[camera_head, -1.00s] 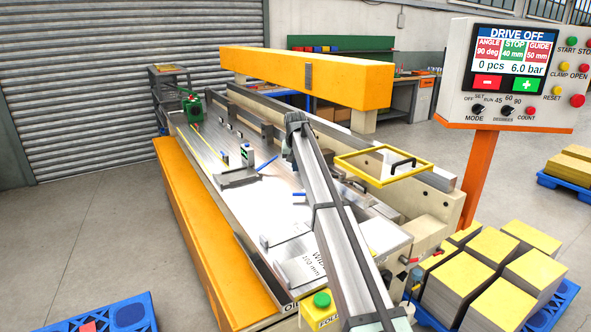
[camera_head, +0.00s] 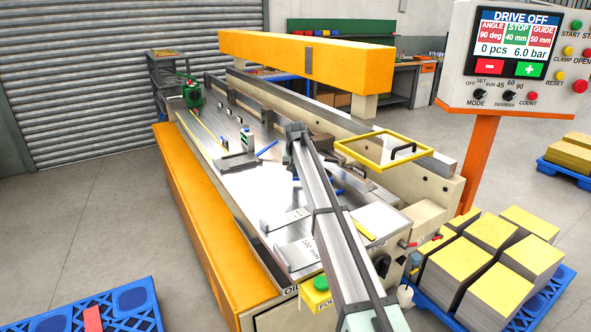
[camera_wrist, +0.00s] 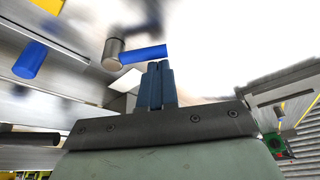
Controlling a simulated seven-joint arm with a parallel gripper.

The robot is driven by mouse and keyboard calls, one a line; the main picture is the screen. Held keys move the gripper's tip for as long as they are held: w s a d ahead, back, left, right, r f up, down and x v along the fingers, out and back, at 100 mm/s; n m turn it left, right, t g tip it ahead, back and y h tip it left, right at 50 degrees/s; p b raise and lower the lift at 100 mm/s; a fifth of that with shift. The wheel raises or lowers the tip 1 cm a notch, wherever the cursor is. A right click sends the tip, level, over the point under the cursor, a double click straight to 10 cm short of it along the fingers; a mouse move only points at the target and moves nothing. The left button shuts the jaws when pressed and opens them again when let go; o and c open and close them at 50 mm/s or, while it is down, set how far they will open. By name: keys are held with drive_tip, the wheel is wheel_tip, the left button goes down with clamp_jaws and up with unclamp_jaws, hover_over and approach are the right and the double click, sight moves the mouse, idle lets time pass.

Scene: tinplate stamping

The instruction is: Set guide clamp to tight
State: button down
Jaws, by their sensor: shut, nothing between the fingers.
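In the wrist view, my gripper (camera_wrist: 159,66) is shut and empty, its two dark blue fingers together. A blue lever (camera_wrist: 143,53) on a round grey metal hub (camera_wrist: 113,54) lies just beyond the fingertips; I cannot tell whether they touch it. A second blue handle (camera_wrist: 30,60) is at the left. In the head view, a blue lever (camera_head: 267,148) lies on the metal bed beside a small upright bottle. More blue shows near my arm, partly hidden by it. My gripper is hidden behind my arm there. No label shows which lever is the guide clamp.
The control panel (camera_head: 515,45) reads DRIVE OFF, GUIDE 50 mm. A yellow-framed guard (camera_head: 428,147) and an orange beam (camera_head: 305,62) stand over the machine. Sheet stacks (camera_head: 470,285) are at the right. An orange front rail (camera_head: 215,225) edges the bed.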

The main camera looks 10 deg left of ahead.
drive_tip(key=shift+s+n, duration=0.3)
drive_tip(key=shift+n, duration=0.3)
drive_tip(key=shift+s+d+n+y, duration=0.15)
drive_tip(key=shift+s+n+y, duration=0.35)
drive_tip(key=shift+n, duration=0.4)
drive_tip(key=n, duration=0.1)
drive_tip(key=s+n, duration=0.1)
drive_tip(key=shift+d+n+g+y, duration=0.25)
drive_tip(key=shift+n+g+y, duration=0.15)
drive_tip(key=n, duration=0.1)
drive_tip(key=s+d+n+g, duration=0.1)
drive_tip(key=n, duration=0.1)
drive_tip(key=n+y, duration=0.1)
drive_tip(key=n, duration=0.1)
drive_tip(key=shift+s+d+g, duration=0.25)
drive_tip(key=shift+g, duration=0.05)
drive_tip(key=shift+s+d+n, duration=0.2)
drive_tip(key=shift+d+n, duration=0.05)
drive_tip(key=shift+n, duration=0.05)
drive_tip(key=shift+d, duration=0.1)
drive_tip(key=a, duration=0.1)
drive_tip(key=a+r, duration=0.1)
drive_tip(key=w+a, duration=0.1)
drive_tip(key=a, duration=0.1)
drive_tip(key=shift+w+r, duration=0.1)
drive_tip(key=shift+r, duration=0.25)
drive_tip(key=v, duration=0.9)
drive_tip(key=shift+d+r, duration=0.2)
drive_tip(key=shift+d, duration=0.05)
